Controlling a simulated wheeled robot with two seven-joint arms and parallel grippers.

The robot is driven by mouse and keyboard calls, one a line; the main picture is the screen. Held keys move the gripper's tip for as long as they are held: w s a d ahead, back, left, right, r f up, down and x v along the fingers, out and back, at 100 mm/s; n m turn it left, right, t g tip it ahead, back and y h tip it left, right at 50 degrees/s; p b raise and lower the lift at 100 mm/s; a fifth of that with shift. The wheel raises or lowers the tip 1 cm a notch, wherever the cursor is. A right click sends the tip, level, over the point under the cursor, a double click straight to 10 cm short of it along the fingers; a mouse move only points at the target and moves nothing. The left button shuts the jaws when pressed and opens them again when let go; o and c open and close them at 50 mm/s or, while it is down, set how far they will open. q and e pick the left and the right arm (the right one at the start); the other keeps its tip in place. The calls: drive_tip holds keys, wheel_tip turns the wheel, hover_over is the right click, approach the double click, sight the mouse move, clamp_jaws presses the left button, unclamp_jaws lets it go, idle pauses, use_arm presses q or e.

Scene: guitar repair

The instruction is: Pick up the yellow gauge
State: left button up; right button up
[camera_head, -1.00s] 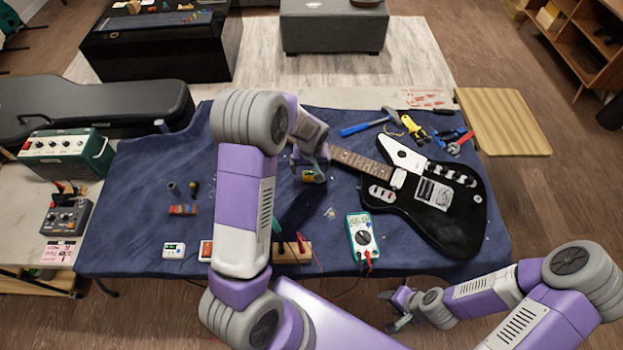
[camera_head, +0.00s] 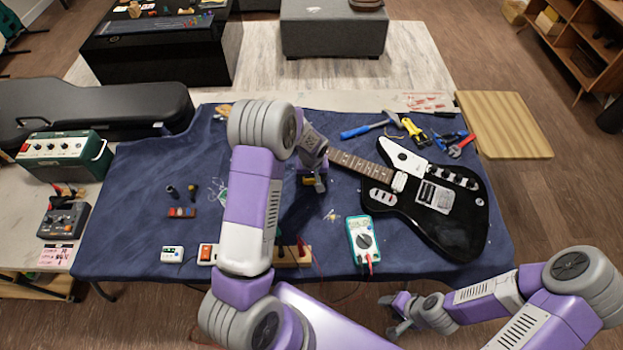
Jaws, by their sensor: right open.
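My right gripper (camera_head: 397,314) is open and empty, low in front of the table's near edge, away from the item.
A black electric guitar (camera_head: 437,205) lies at the right, its neck close to my left gripper. A teal multimeter (camera_head: 362,240) is at the front. A hammer (camera_head: 368,128) and yellow-handled tool (camera_head: 413,130) lie behind. Free cloth is left of my arm.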

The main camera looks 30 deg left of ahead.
use_arm(q)
drive_tip(key=c, duration=0.3)
wheel_tip(320, 180, up, 10)
drive_tip(key=shift+p, duration=0.95)
idle(0.3)
